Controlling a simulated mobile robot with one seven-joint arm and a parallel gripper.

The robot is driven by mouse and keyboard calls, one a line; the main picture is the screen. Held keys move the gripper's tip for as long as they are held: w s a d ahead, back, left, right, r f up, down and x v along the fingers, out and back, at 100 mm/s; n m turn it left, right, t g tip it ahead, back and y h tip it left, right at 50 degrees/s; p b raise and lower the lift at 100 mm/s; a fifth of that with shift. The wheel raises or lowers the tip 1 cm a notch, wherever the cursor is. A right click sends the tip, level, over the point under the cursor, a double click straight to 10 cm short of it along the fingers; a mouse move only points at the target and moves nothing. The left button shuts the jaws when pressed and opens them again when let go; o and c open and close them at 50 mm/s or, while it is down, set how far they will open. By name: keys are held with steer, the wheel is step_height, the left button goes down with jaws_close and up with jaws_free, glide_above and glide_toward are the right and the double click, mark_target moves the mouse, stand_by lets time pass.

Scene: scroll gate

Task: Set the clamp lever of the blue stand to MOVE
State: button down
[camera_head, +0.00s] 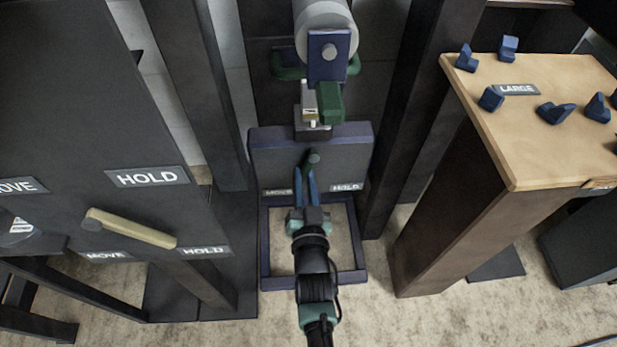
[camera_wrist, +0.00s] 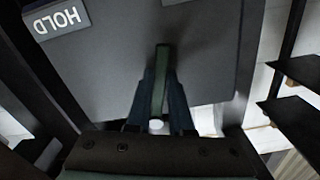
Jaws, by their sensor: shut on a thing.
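The blue stand (camera_head: 256,165) is in the middle of the head view, with a grey panel (camera_head: 340,160) labelled MOVE (camera_head: 279,192) at lower left and HOLD (camera_head: 347,187) at lower right. Its dark green clamp lever (camera_head: 314,158) is on the panel, its visible end between the two labels. My gripper (camera_head: 312,174) is shut on the lever from below. In the wrist view, the green lever (camera_wrist: 161,72) stands between the two blue fingers of my gripper (camera_wrist: 160,82); the HOLD label (camera_wrist: 62,18) is at upper left. The fingers partly hide the lever.
A dark panel on the left carries a beige lever (camera_head: 130,228) with its own HOLD (camera_head: 148,177) and MOVE labels. A wooden-topped table (camera_head: 540,140) with several blue pieces stands at right. Dark posts flank the blue stand. A grey roller (camera_head: 325,28) sits above it.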

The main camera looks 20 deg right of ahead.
steer(key=shift+w+a+r+m+p, duration=0.1)
steer(key=shift+a+r+m+p, duration=0.1)
steer(key=shift+a+m, duration=0.5)
steer(key=shift+w+a+r+m+p, duration=0.1)
steer(key=shift+a+r+m, duration=0.15)
steer(key=shift+m, duration=0.85)
steer(key=c, duration=0.8)
jaws_free()
steer(key=p+v, duration=0.4)
steer(key=v, duration=0.9)
steer(key=shift+p, duration=0.4)
